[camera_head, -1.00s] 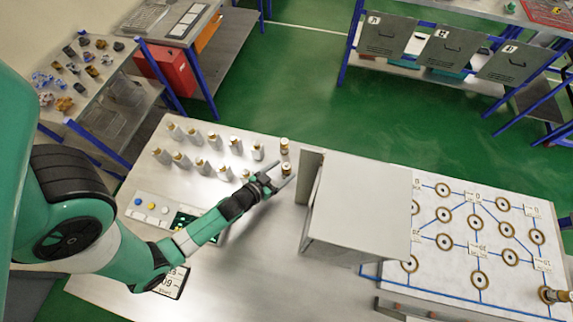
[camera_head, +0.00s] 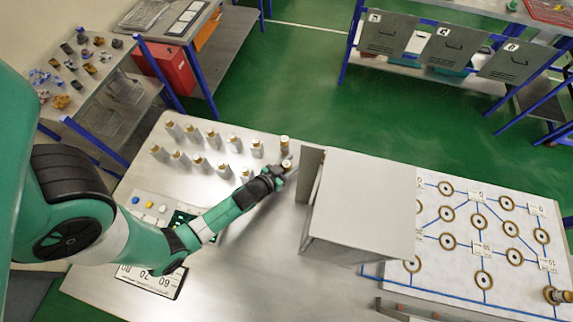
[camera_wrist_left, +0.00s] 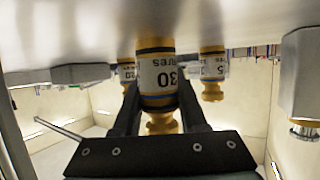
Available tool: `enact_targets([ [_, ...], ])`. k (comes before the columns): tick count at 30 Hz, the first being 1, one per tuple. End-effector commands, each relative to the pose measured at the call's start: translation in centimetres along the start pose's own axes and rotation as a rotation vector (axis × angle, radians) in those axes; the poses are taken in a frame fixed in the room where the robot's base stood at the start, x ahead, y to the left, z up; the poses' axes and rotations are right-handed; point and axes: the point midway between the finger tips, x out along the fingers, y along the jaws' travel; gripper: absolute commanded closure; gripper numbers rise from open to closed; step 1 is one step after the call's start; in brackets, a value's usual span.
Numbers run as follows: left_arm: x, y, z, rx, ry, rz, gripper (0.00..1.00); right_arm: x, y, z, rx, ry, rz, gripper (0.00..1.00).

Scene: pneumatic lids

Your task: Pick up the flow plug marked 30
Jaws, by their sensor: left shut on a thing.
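The flow plug marked 30 (camera_wrist_left: 160,78) has a white label and brass-coloured ends, and it appears upside down in the left wrist view. My left gripper (camera_wrist_left: 158,112) is shut on it, one finger on each side. In the head view the plug's top (camera_head: 287,163) shows at the tip of my left gripper (camera_head: 281,171), by the right end of the front row of plugs. I cannot tell whether it is clear of the table. Another labelled plug (camera_wrist_left: 212,72) stands beside it, apart. My right gripper is not in view.
A large grey box (camera_head: 362,205) stands just right of the gripper. Beyond it lies a white board (camera_head: 460,262) with several ringed ports and blue lines. Several grey-and-brass pieces (camera_head: 196,135) stand in rows to the left. The table's front middle (camera_head: 250,270) is clear.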

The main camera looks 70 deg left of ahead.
Motion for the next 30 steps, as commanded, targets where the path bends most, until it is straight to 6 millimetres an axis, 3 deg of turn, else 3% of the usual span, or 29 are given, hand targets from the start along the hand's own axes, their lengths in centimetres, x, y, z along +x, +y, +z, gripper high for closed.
enact_targets([
  [13,-0.2,0.0,-0.7,0.000,0.002,0.000,1.00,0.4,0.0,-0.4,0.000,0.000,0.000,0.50],
  [24,-3.2,0.0,-7.9,-0.001,0.005,0.000,1.00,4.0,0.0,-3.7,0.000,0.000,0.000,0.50],
  [30,-3.9,0.0,-9.3,0.000,0.002,0.000,1.00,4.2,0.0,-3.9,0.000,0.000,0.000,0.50],
])
